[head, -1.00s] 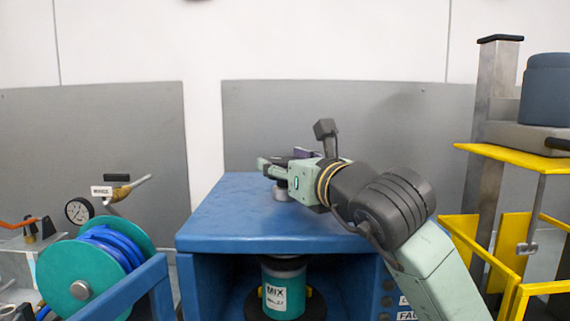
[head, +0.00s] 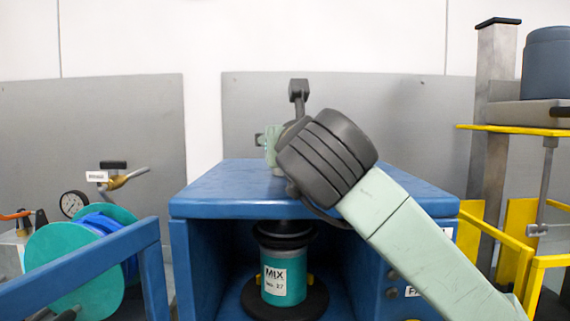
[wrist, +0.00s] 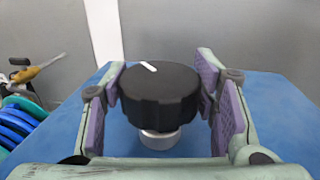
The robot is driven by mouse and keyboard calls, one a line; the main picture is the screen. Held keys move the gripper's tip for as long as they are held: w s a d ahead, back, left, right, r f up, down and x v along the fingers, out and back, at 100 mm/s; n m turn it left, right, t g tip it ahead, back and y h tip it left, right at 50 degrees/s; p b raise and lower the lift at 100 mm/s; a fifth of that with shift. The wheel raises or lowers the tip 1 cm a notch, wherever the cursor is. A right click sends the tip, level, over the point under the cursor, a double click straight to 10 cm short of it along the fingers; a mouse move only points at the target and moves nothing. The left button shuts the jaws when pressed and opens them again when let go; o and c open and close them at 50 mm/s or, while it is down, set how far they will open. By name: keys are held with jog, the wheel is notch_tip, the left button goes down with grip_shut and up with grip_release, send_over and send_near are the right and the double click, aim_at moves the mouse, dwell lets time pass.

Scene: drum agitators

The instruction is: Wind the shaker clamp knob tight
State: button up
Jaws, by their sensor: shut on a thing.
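The black, ridged clamp knob (wrist: 160,100) stands on a silver collar (wrist: 160,139) on the blue shaker housing top (head: 225,190). A white line on its top points to the upper left in the wrist view. My gripper (wrist: 160,82) is shut on the knob, with purple pads on its left and right sides. In the head view, my wrist hides the knob and most of the fingers. Under the top, a teal can labelled MIX (head: 283,275) stands upright on a dark round plate, below a black disc (head: 287,236).
A teal reel with blue hose (head: 80,260) and a pressure gauge (head: 74,204) are at the left. A yellow-framed stand (head: 515,129) holding a dark blue drum (head: 547,78) is at the right. A grey panel stands behind the housing.

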jog(key=shift+f+m+h+b, duration=0.15)
jog(key=shift+m+h+b, duration=0.85)
jog(key=shift+h+b, duration=0.65)
jog(key=shift+m+h+b, duration=0.3)
jog(key=shift+h, duration=0.05)
jog(key=o, duration=1.2)
jog(key=shift+c, duration=0.2)
jog(key=shift+s, duration=0.1)
jog(key=s, duration=1.2)
jog(key=shift+a, duration=0.4)
jog(key=shift+w, duration=0.1)
